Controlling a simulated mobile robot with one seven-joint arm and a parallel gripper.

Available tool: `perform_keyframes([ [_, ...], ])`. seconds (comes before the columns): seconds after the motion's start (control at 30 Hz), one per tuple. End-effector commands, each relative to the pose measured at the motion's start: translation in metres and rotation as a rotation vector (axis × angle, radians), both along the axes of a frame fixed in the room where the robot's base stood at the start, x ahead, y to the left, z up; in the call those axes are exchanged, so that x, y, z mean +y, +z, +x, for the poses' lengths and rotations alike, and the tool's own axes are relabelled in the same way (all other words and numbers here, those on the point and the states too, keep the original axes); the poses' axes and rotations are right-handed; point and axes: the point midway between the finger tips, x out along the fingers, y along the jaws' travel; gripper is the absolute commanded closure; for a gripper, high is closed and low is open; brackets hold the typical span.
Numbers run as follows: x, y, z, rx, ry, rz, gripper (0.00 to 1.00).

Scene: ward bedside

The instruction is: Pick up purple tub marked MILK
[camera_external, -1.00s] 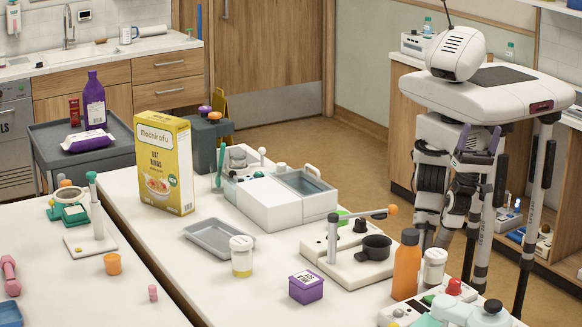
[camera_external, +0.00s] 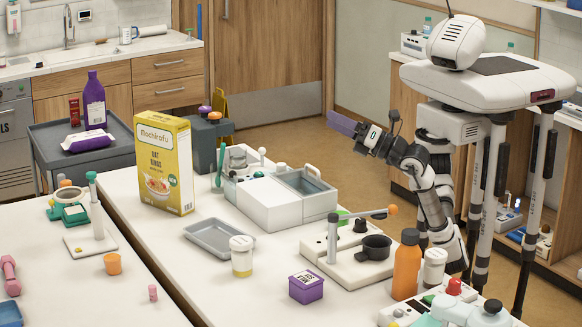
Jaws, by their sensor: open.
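The purple tub marked MILK (camera_external: 306,287) is a small square tub with a lettered lid. It stands upright on the white table, near the front middle of the picture. My gripper (camera_external: 345,127) is raised at the far side of the table, up and to the right of the tub and well apart from it. It points left with its purple fingers and holds nothing that I can see. The gap between the fingers is too small to make out.
A white stand with a black cup (camera_external: 374,248) and an orange-tipped lever lies between my arm and the tub. An orange bottle (camera_external: 407,264) and white-lidded jar (camera_external: 242,256) flank the tub. A grey tray (camera_external: 219,237) and yellow cereal box (camera_external: 165,163) stand further left.

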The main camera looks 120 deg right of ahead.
Motion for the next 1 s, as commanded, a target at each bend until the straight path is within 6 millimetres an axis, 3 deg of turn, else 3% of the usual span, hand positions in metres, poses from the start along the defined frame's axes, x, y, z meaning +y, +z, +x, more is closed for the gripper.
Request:
perform_keyframes([
  [0.2,-0.033,-0.054,0.058,-0.077,0.114,0.616,0.16],
  [0.37,-0.034,-0.111,0.091,-0.156,0.093,1.156,0.16],
  [0.5,-0.008,-0.162,0.107,-0.224,-0.043,1.639,0.16],
  [0.7,0.048,-0.207,0.104,-0.287,-0.377,2.140,0.16],
  [0.83,0.074,-0.218,0.097,-0.303,-0.558,2.287,0.16],
  [1.0,0.086,-0.229,0.096,-0.313,-0.647,2.339,0.16],
])
